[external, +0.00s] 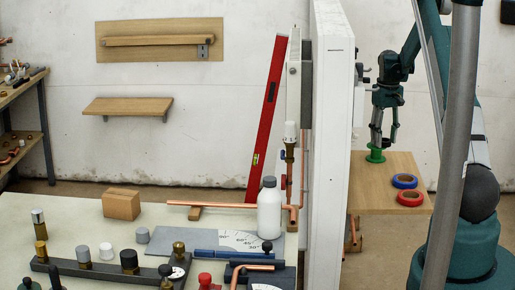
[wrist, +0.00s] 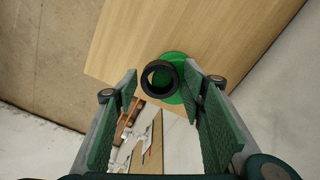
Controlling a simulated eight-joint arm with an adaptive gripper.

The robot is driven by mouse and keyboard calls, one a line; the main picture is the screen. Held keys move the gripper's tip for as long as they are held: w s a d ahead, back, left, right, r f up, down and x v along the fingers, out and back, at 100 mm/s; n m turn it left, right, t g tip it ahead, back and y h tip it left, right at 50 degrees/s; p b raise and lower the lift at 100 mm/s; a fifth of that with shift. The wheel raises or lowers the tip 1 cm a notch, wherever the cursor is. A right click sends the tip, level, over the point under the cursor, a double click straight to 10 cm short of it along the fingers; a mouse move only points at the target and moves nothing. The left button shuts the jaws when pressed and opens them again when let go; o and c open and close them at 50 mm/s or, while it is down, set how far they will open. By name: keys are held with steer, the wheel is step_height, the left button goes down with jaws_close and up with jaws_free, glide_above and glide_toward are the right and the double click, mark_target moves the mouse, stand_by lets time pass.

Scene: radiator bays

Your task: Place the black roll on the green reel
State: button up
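The green reel (external: 376,154) stands near the left edge of the wooden shelf in the external view. In the wrist view its green disc (wrist: 176,66) shows partly behind the black roll (wrist: 145,73). The black roll is a dark ring between my fingertips, overlapping the disc and offset to its left. I cannot tell whether it rests on the reel or is apart from it. My gripper (external: 384,140) points down just above the reel. In the wrist view my gripper (wrist: 163,76) has its fingers apart, with a small gap visible on each side of the roll.
A blue roll (external: 404,181) and a red roll (external: 410,198) lie on the wooden shelf (external: 370,192), right of the reel. A tall white radiator panel (external: 332,130) stands left of the shelf.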

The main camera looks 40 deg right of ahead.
mark_target(385, 140)
steer(key=shift+o, duration=0.5)
steer(key=shift+r, duration=0.15)
step_height(385, 140, up, 12)
steer(key=shift+p, duration=0.35)
